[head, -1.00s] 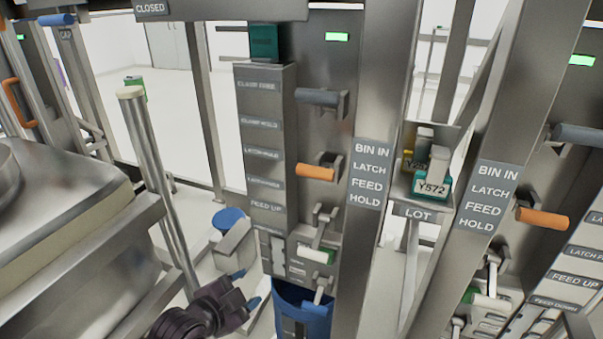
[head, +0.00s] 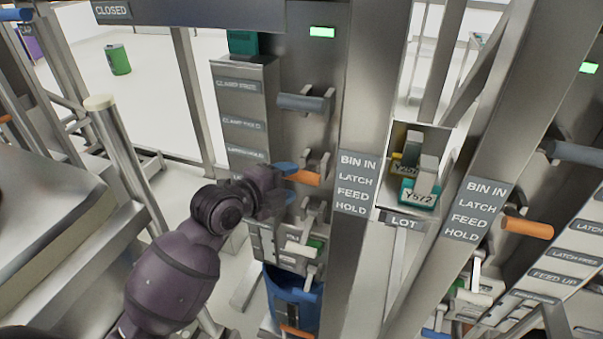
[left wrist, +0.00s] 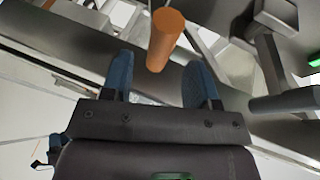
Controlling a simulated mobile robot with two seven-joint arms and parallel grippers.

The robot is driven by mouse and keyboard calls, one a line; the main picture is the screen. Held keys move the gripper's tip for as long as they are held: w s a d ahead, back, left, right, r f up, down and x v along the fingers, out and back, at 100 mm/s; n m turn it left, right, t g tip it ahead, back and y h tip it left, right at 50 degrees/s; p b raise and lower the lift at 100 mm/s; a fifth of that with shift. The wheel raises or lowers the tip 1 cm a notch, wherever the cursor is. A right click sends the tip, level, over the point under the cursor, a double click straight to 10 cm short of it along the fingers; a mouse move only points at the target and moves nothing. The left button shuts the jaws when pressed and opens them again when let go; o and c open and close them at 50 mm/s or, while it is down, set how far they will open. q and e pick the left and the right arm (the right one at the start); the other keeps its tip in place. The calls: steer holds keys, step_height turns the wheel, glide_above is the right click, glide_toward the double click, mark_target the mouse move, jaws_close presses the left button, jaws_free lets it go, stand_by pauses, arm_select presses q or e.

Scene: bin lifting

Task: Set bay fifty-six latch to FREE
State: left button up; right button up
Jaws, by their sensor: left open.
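The orange latch handle (head: 305,178) sticks out from the panel left of the post sign reading BIN IN, LATCH, FEED, HOLD. It also shows in the left wrist view (left wrist: 164,40), where its round end lies between and just beyond the blue fingertips. My left gripper (head: 286,182) is open at the handle's left end, with clear gaps on both sides of it in the wrist view (left wrist: 161,84). My arm hides the lower label plates beside the handle. No number fifty-six is readable. My right gripper is not in view.
A grey handle (head: 304,102) sits above the orange one. White levers (head: 300,250) and a blue bin (head: 291,298) are below. A neighbouring bay at the right has another orange handle (head: 527,227). A steel post (head: 370,115) stands close on the right.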

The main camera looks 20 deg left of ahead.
mark_target(297, 179)
arm_select(q)
steer(key=shift+x, duration=2.4)
steer(key=shift+c, duration=0.3)
jaws_close()
